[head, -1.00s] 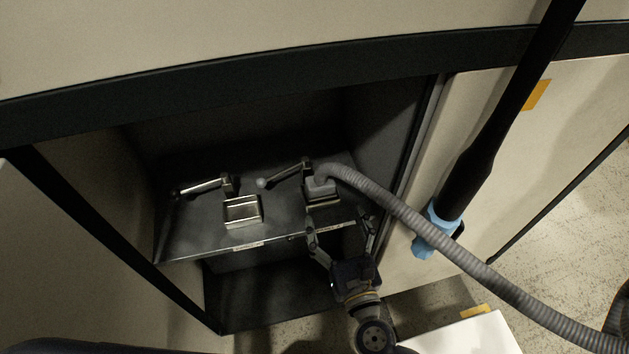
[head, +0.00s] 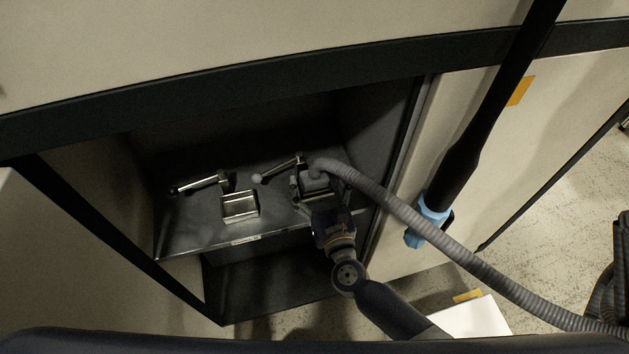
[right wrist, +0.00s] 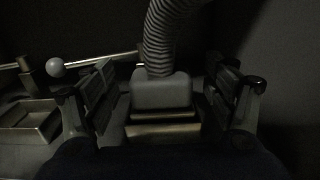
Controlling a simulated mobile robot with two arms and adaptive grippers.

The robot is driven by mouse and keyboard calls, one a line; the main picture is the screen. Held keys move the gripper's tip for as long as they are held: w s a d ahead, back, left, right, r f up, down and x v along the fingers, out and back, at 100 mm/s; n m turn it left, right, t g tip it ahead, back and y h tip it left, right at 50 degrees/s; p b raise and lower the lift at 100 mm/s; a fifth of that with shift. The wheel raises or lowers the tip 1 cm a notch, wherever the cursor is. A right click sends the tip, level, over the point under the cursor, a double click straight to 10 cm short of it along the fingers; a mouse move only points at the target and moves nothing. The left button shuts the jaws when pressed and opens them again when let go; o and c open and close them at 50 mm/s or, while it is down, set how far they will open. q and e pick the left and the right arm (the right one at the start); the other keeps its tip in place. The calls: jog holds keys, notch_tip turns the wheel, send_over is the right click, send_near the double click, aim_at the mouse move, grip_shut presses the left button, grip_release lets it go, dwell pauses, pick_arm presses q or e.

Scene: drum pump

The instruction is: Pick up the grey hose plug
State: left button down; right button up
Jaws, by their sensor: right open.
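The grey hose plug (head: 315,182) sits in the right-hand socket on the metal shelf, with the ribbed grey hose (head: 408,214) coming out of its top. In the right wrist view the plug (right wrist: 161,91) is a grey block above a metal socket rim (right wrist: 163,129). My right gripper (head: 318,191) is at the plug. Its fingers (right wrist: 160,98) stand open, one on each side of the plug; a narrow gap shows on both sides. My left gripper is not in view.
An empty metal socket (head: 240,206) is to the left on the shelf (head: 190,238). The cabinet's side wall is close on the right. A black pole with a blue end (head: 428,222) hangs outside.

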jog(key=c, duration=1.2)
jog(key=shift+c, duration=0.2)
